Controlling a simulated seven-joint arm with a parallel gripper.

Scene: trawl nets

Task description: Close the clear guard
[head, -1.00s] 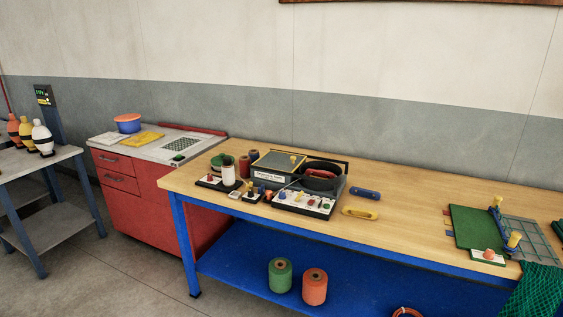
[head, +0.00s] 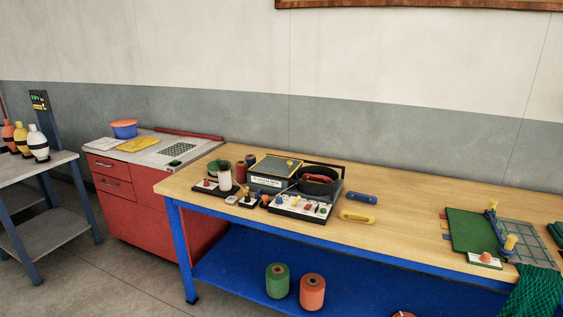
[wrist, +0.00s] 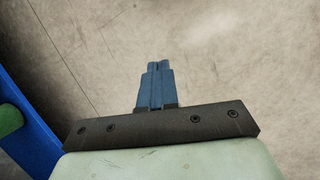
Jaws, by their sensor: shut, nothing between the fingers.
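My gripper (wrist: 158,66) shows only in the wrist view. Its blue fingers are together and empty over bare concrete floor, away from the machine.
Spools and small controls stand left of the machine. A blue handle (head: 362,197) and a yellow handle (head: 357,217) lie to its right. Bare bench (head: 410,205) separates these from a green board (head: 469,230). A blue edge (wrist: 25,135) is left in the wrist view.

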